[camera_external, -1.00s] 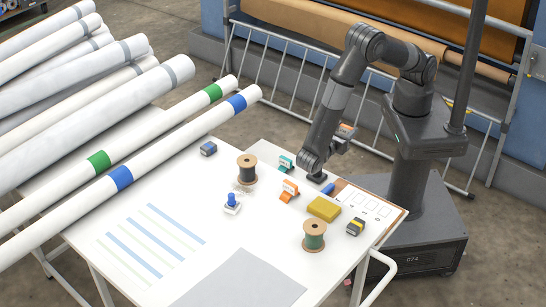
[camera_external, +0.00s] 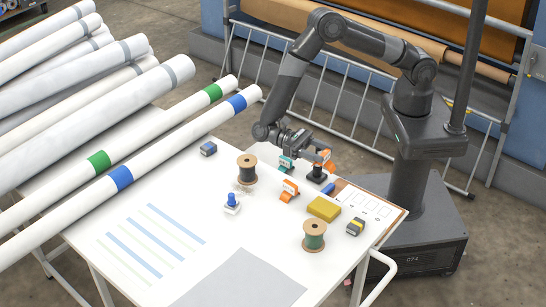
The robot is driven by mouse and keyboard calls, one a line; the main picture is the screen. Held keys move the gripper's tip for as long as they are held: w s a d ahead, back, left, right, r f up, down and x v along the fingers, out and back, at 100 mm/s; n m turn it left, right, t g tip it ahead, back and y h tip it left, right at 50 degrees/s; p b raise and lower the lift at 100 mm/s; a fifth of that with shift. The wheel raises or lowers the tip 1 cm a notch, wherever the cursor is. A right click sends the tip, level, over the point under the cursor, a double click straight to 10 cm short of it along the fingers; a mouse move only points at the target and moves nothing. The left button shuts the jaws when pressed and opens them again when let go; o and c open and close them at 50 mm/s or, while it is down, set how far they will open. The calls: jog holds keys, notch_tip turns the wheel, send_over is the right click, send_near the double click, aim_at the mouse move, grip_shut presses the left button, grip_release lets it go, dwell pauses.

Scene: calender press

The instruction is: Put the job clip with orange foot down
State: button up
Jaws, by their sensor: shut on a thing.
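My gripper (camera_external: 312,149) is at the far edge of the white table, pointing right. It is shut on a small orange and white clip, the job clip with orange foot (camera_external: 327,159). The jaws partly hide the clip. It shows just above and behind a small black object (camera_external: 318,173); I cannot tell whether they touch. A similar orange and white clip (camera_external: 290,189) stands on the table, nearer the camera. A teal and white clip (camera_external: 286,163) stands just below my wrist in the picture.
A dark thread spool (camera_external: 247,169), a blue stamp (camera_external: 231,203), a yellow block (camera_external: 324,208), a green spool (camera_external: 314,236) and a black and yellow item (camera_external: 355,227) stand around. A white card sheet (camera_external: 366,206) lies at the right.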

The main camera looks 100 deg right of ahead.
jog(key=w+r+m+t+y, duration=0.4)
jog(key=w+m+t+y, duration=0.3)
jog(key=w, duration=0.3)
jog(key=w+d+r+m+t+h, duration=0.3)
jog(key=w+d+r+m+t, duration=0.25)
jog(key=w+d+t, duration=0.55)
jog(key=w+d+r+m+t+h, duration=0.2)
jog(key=w+d+r+m+t, duration=0.45)
jog(key=w, duration=0.65)
notch_tip(320, 180, down, 12)
jog(key=t, duration=0.2)
jog(key=shift+h, duration=0.3)
jog(key=w+a+f, duration=0.1)
jog(key=a+f, duration=0.1)
jog(key=a, duration=0.1)
jog(key=w+a+f, duration=0.1)
jog(key=a+f, duration=0.2)
jog(key=a, duration=0.1)
jog(key=w+a+f, duration=0.1)
jog(key=a+f, duration=0.1)
jog(key=a, duration=0.1)
jog(key=shift+a+f, duration=0.2)
jog(key=shift+a, duration=0.05)
jog(key=shift+f, duration=1.9)
